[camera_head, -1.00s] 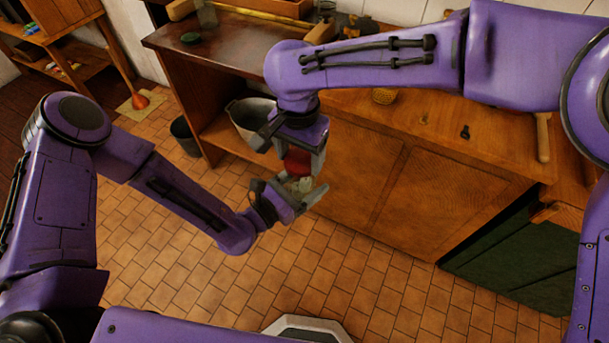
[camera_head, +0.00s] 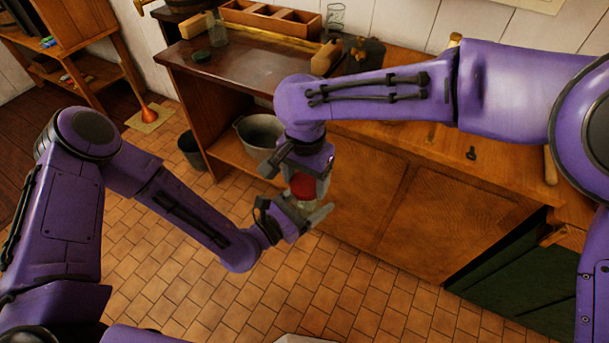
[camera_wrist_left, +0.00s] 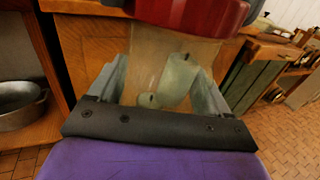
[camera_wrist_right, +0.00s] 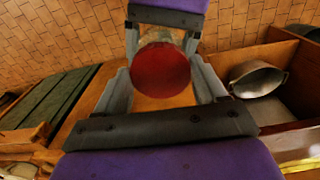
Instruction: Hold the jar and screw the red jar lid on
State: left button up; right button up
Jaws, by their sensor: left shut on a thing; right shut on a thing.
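The red jar lid (camera_head: 303,186) shows in the head view between the fingers of my right gripper (camera_head: 309,178). In the right wrist view the lid (camera_wrist_right: 161,71) is a round red disc between the two fingers, covering the jar's mouth. The glass jar (camera_wrist_left: 172,68) shows in the left wrist view with pale green things inside, between the fingers of my left gripper (camera_wrist_left: 163,90), which is shut on it. The lid (camera_wrist_left: 190,12) sits at the top of the jar there. Whether the threads are engaged cannot be seen. The jar is held above the floor, in front of the counter.
A wooden counter (camera_head: 440,170) with cupboard doors stands behind my grippers. A metal pot (camera_head: 262,132) sits on its lower shelf, and a dark bucket (camera_head: 192,150) stands on the floor. A glass jar (camera_head: 217,33) and a dark green lid (camera_head: 202,57) are on the dark worktop.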

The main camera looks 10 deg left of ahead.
jog(key=shift+f, duration=0.55)
pick_arm(q)
grip_shut()
pick_arm(e)
jog(key=o, duration=1)
jog(key=shift+r, duration=2.3)
jog(key=shift+f, duration=0.1)
jog(key=shift+c, duration=0.3)
